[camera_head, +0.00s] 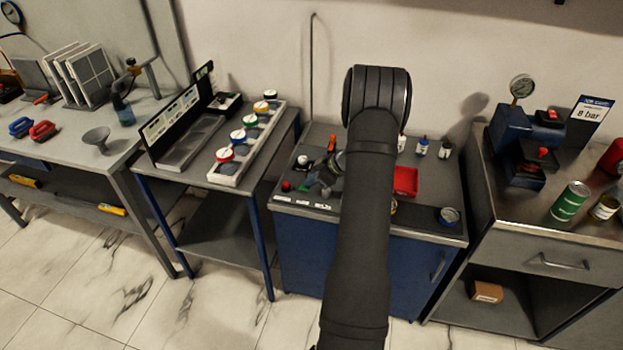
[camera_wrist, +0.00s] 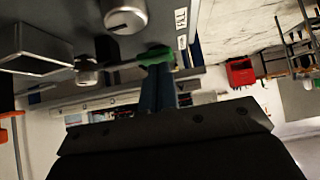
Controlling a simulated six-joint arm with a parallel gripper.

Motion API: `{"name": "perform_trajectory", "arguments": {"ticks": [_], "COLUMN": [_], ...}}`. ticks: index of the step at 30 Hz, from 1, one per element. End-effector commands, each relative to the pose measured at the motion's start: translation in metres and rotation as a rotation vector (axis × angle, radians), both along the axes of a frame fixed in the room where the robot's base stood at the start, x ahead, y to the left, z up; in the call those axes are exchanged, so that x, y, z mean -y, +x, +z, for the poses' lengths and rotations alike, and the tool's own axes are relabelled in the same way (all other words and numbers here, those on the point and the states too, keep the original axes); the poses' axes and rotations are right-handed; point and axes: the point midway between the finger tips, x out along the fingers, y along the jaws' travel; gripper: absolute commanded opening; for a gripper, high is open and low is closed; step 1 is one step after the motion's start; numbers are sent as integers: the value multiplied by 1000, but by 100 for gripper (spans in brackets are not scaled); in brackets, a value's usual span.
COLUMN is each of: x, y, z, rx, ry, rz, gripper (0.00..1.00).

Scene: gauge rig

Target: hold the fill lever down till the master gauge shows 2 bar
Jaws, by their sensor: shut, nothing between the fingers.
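My gripper (camera_head: 326,183) is low over the left part of the blue cabinet's top, partly hidden by my arm. In the wrist view its fingers (camera_wrist: 158,88) are together with nothing between them. A green part (camera_wrist: 155,56), perhaps a lever grip, is at the fingertips. A thin rod runs left from it towards a silver knob (camera_wrist: 86,72). I cannot tell whether the fingertips touch it. A round gauge (camera_head: 522,86) stands on a blue unit at the right, and another dial (camera_head: 12,12) is at the top left. Their readings are too small to read, and which is the master is unclear.
The blue cabinet (camera_head: 345,245) also bears a red button (camera_head: 286,186), a red tray (camera_head: 405,181) and small bottles (camera_head: 444,149). A sign (camera_head: 588,115) by the right unit reads 8 bar. A green can (camera_head: 569,201) stands in front. A second knob (camera_wrist: 125,14) shows in the wrist view.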

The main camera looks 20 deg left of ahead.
Motion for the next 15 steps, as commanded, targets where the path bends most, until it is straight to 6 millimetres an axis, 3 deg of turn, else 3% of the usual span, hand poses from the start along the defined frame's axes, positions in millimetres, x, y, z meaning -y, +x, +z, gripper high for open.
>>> {"name": "perform_trajectory", "arguments": {"ticks": [4, 9, 15], "x": [0, 0, 0], "y": [-1, -7, -6], "z": [-2, -18, -17], "rx": [-1, -1, 0], "ry": [0, 0, 0], "rz": [0, -1, 0], "gripper": [0, 0, 0]}}
